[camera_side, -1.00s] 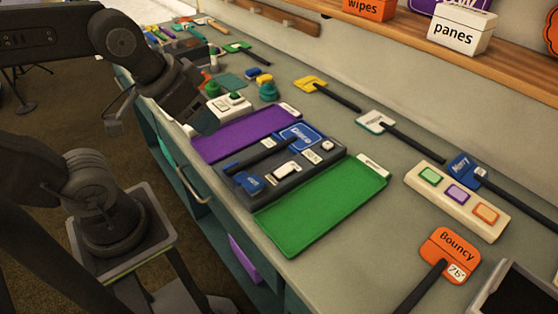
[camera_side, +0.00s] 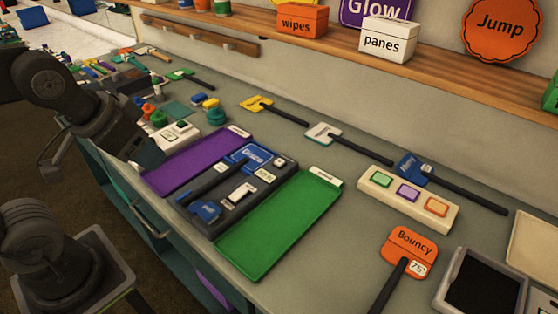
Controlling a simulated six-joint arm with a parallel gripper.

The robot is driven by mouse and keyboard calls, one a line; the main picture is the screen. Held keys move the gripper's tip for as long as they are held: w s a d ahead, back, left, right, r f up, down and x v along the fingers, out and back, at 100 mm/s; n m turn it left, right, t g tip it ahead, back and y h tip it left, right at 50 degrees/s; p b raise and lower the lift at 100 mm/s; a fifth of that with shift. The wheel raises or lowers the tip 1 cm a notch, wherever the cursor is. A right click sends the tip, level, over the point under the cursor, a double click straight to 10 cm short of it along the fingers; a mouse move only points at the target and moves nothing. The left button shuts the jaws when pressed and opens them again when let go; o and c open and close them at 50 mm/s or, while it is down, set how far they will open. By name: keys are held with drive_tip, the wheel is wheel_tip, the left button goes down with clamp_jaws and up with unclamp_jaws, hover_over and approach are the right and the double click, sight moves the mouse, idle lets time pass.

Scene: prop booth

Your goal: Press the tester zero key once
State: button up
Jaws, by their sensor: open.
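A small white box (camera_side: 191,130) with a green part and pale squares on top sits on the counter at the left, just beyond the purple tray. It may be the tester, but its markings are too small to read. A cream box (camera_side: 447,218) with a green key (camera_side: 381,180), a purple key (camera_side: 408,192) and an orange key (camera_side: 436,207) lies at the right. I cannot tell which key is zero. My gripper (camera_side: 150,154) is open and empty at the counter's front edge, beside the near side of the white box; its fingertips are hard to make out.
A purple tray (camera_side: 185,165), a dark tray (camera_side: 225,222) holding paddles and a green tray (camera_side: 280,225) fill the middle counter. Paddles (camera_side: 262,104) lie along the back. An orange Bouncy paddle (camera_side: 410,245) and a black pad (camera_side: 485,285) are at the front right.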

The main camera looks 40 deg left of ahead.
clamp_jaws()
idle(0.3)
idle(1.2)
